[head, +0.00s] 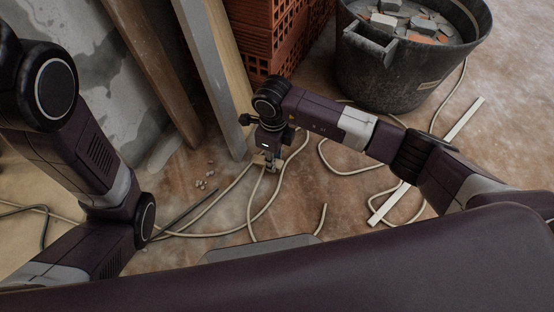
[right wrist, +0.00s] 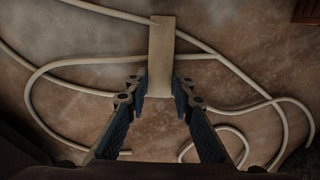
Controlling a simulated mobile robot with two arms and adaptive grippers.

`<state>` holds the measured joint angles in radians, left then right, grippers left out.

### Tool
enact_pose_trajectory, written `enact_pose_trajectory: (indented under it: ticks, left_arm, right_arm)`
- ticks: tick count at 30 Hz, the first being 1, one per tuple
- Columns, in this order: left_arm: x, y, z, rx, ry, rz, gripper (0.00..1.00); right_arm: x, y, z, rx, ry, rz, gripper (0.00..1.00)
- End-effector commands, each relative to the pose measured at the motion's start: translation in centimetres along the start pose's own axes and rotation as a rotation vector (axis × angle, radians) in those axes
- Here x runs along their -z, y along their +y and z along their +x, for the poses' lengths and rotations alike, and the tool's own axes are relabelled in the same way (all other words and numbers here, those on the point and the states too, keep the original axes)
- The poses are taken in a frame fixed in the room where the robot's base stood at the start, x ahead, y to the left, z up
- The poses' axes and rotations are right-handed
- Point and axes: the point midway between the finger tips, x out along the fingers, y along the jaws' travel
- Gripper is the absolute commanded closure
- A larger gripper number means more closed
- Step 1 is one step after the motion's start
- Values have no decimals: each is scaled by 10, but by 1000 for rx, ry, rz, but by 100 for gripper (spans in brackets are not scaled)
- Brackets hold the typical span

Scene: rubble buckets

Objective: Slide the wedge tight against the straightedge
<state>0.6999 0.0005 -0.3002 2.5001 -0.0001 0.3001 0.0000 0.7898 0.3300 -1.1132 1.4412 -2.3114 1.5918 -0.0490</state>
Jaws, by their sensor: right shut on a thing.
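The wedge (right wrist: 161,45), a pale tapered block, lies between the fingertips of my right gripper (right wrist: 162,97) in the right wrist view. In the head view my right gripper (head: 270,160) points down at the floor, and the wedge is too small there to make out well. A long grey bar (head: 212,85), seemingly the straightedge, leans at the wall with its foot just left of my right gripper. A gap shows between that foot and the gripper. My left arm is at the left; its gripper is out of view.
A pale cable (head: 262,205) loops over the floor around the right gripper. Wooden planks (head: 150,60) lean beside the bar. Red hollow bricks (head: 270,40) stand behind. A black bucket of rubble (head: 400,75) stands back right. A white strip (head: 462,118) lies partly under my right arm.

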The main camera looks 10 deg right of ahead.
Motion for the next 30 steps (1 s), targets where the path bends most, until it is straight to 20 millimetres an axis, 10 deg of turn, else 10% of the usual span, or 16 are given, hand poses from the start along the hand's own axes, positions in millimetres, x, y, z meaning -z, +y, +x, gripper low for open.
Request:
enact_pose_trajectory:
  ticks: [23, 24, 30]
  left_arm:
    - [3, 2, -8, 0, 0, 0, 60]
    - [3, 2, -8, 0, 0, 0, 60]
    - [3, 2, -8, 0, 0, 0, 60]
  right_arm:
    - [-17, 1, 2, -2, 0, 0, 100]
    - [-17, 1, 2, -2, 0, 0, 74]
    - [-17, 0, 1, -1, 0, 0, 57]
